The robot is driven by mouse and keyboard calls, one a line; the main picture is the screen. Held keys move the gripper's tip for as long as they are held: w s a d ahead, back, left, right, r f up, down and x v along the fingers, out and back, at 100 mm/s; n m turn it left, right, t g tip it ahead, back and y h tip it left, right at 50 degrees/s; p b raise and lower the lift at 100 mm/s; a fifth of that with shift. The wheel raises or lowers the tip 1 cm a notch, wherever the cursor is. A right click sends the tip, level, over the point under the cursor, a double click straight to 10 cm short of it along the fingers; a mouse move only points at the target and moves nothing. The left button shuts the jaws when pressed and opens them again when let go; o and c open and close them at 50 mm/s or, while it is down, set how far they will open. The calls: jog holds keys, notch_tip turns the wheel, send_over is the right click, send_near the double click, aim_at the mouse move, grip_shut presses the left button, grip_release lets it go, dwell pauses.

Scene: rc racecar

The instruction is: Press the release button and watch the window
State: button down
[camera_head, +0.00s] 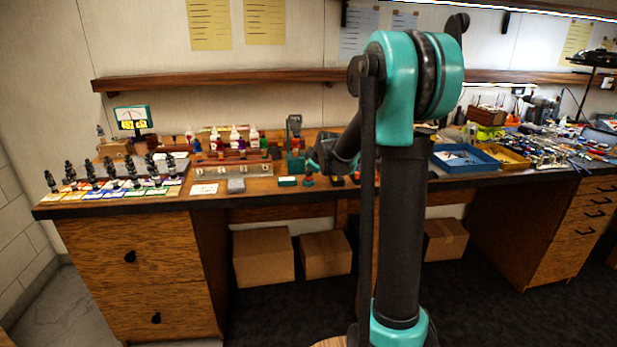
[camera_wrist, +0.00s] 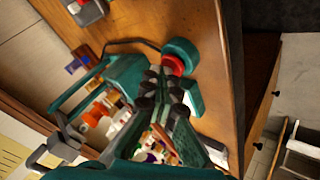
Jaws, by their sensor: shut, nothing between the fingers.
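The release button shows as a red cap (camera_wrist: 172,65) on a round teal base (camera_wrist: 181,50) in the wrist view, at the front of the bench. In the head view its red cap (camera_head: 309,175) is small, below my gripper. My gripper (camera_wrist: 163,80) is shut and empty, its dark fingertips close beside the red cap; I cannot tell whether they touch. In the head view my gripper (camera_head: 314,161) is partly merged with the teal parts. A teal-framed display (camera_head: 133,118) with a dial and yellow digits stands at the back left. I cannot tell which part is the window.
Several dark upright figures (camera_head: 112,170) stand on coloured cards at the left. A grey block (camera_head: 236,185) and a teal apparatus (camera_head: 295,158) are on the bench. A blue tray (camera_head: 464,158) and a yellow tray (camera_head: 505,157) lie at the right. A wooden shelf (camera_head: 220,80) runs above.

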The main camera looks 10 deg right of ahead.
aim_at(309, 178)
jog(key=shift+r, duration=3.55)
jog(key=s+d+f+m+g, duration=0.1)
jog(key=s+f+m, duration=0.2)
jog(key=s, duration=1)
jog(key=s+d+f+m+g+h, duration=0.1)
jog(key=s+f+m, duration=0.3)
jog(key=s+f, duration=0.6)
jog(key=s+d+f+m+g+h, duration=0.1)
jog(key=s+f+m, duration=0.3)
jog(key=s, duration=1.4)
notch_tip(309, 178, down, 3)
jog(key=shift+d+r+g, duration=0.1)
jog(key=shift+d+g, duration=0.4)
jog(key=shift+g, duration=0.4)
jog(key=shift+w, duration=0.1)
